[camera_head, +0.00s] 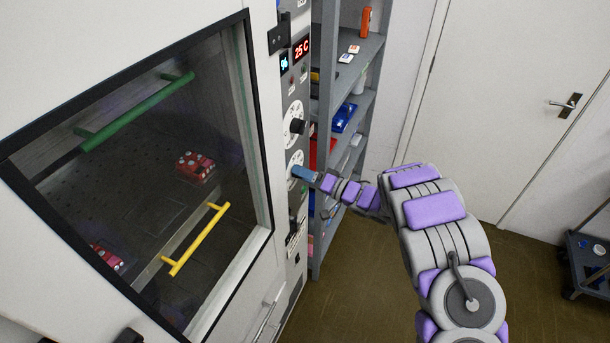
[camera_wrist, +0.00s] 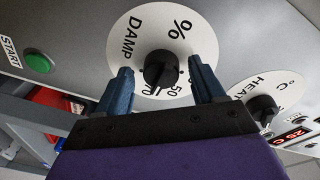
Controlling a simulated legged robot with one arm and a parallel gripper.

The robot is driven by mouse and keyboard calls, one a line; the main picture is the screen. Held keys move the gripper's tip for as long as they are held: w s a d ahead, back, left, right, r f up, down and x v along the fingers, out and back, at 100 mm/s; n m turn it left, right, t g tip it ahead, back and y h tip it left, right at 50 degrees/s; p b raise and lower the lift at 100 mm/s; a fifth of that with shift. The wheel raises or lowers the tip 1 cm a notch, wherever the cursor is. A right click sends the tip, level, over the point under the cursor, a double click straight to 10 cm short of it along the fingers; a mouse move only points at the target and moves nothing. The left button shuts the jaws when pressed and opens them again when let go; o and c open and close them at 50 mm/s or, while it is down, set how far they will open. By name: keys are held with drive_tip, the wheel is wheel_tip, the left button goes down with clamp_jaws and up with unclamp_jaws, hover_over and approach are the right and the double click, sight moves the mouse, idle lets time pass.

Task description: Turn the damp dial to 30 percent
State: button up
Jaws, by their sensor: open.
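The damp dial is a black knob (camera_wrist: 161,70) on a white round plate marked "DAMP" and "%" (camera_wrist: 140,22). In the wrist view my gripper (camera_wrist: 160,66) is open, with one blue finger on each side of the knob and gaps visible between.
The heat dial (camera_wrist: 264,108) is beside it, with a red "25 C" display (camera_head: 301,48) above. A green START button (camera_wrist: 38,63) is on the panel. A grey shelf (camera_head: 358,65) stands close by the panel. A yellow handle (camera_head: 197,240) is at the cabinet's window.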

drive_tip(key=c, duration=1)
drive_tip(key=shift+c, duration=0.2)
drive_tip(key=shift+f+n, duration=0.1)
drive_tip(key=shift+n, duration=0.2)
drive_tip(key=shift+d+f+n+g+y+b, duration=0.1)
drive_tip(key=shift+n+g+y+b, duration=0.2)
drive_tip(key=shift+n+b, duration=2.1)
drive_tip(key=shift+a+f+n+g+y+b, duration=0.25)
drive_tip(key=shift+n+b, duration=0.75)
drive_tip(key=shift+n, duration=2.8)
drive_tip(key=shift+d+n+g+y+b, duration=0.35)
drive_tip(key=shift+n+b, duration=1.35)
drive_tip(key=shift+n, duration=1.4)
drive_tip(key=shift+a, duration=0.15)
